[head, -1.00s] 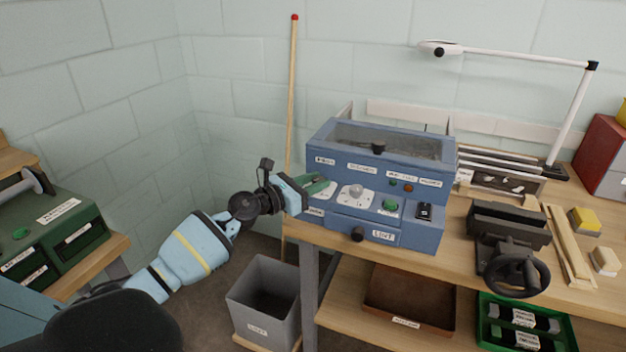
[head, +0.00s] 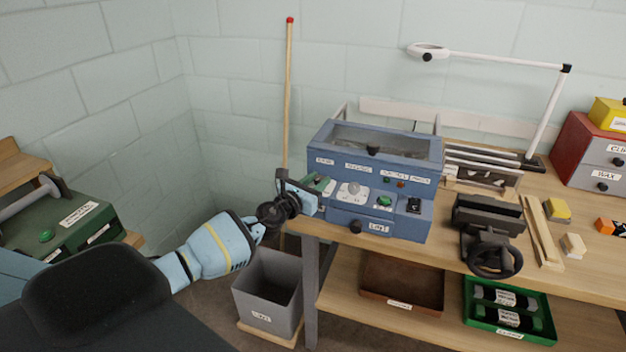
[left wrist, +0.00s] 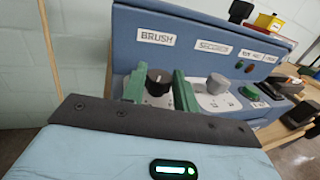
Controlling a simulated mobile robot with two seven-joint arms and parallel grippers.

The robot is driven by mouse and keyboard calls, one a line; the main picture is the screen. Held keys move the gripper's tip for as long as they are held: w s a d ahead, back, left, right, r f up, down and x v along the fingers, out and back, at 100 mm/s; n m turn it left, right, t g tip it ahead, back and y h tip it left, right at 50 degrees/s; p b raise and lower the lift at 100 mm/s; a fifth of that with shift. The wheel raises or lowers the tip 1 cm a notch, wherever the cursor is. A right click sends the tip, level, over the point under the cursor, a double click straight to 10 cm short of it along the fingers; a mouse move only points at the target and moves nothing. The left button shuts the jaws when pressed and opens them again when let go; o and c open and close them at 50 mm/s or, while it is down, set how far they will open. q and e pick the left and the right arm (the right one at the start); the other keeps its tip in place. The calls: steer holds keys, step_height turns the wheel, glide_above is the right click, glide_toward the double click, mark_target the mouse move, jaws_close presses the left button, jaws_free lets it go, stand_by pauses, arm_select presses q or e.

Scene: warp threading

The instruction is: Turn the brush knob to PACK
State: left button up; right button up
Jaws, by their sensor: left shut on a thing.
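The blue machine (head: 395,218) stands on the wooden bench. In the left wrist view the brush knob (left wrist: 158,80), dark with a light mark on top, sits on a white dial plate below the BRUSH label (left wrist: 156,37). My left gripper (left wrist: 160,90) has its green fingers on either side of the knob and is shut on it. In the head view my left gripper (head: 323,188) is at the left end of the machine's front panel and hides the knob. The dial's position words are too small to read. My right gripper is not in view.
A grey knob (left wrist: 216,84) on its own plate is close to the right finger. A green button (head: 384,201) and black switch (head: 414,205) are further right. A grey bin (head: 268,290) stands below the bench's left end. A wooden pole (head: 288,100) leans behind.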

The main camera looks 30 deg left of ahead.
arm_select(q)
steer(key=shift+d+r+n+y+p, duration=0.1)
steer(key=shift+r+n+y+p, duration=0.1)
steer(key=shift+n+y+p, duration=0.45)
steer(key=shift+d+n+y, duration=0.1)
steer(key=shift+n+y, duration=0.25)
steer(key=shift+y, duration=0.6)
steer(key=n+y, duration=0.1)
steer(key=n+g+y, duration=0.1)
steer(key=y, duration=0.1)
steer(key=n+y, duration=0.1)
steer(key=shift+d+f, duration=0.2)
steer(key=shift+d, duration=0.05)
steer(key=shift+w+n+g+y, duration=0.1)
steer(key=shift+n+g+y, duration=0.7)
steer(key=shift+y, duration=0.5)
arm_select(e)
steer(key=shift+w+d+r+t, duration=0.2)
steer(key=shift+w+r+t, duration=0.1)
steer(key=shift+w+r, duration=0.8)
arm_select(q)
steer(key=shift+y, duration=0.3)
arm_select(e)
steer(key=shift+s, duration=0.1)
arm_select(q)
steer(key=o, duration=1)
steer(key=shift+c, duration=0.2)
